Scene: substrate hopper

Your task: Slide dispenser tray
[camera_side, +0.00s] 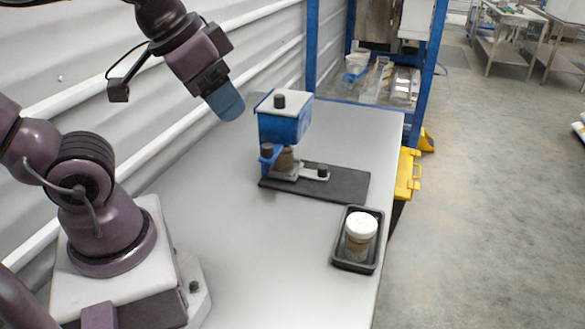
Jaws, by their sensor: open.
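The dispenser has a blue hopper (284,122) with a light grey lid and a black knob on top. It stands on a dark base plate (345,184) on the table. A light grey sliding tray (307,174) with a black knob (323,173) lies low on the plate, reaching to the right from under the hopper. A brownish part (285,158) sits below the hopper. My gripper (226,103) is in the air to the upper left of the hopper, apart from it. Its blue fingers hold nothing that I can see.
A black bin (340,262) holding a white-lidded jar (360,236) stands near the table's right edge. The grey table (250,235) is clear in front of the dispenser. A corrugated wall runs along the left. A blue-framed shelf stands behind the table.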

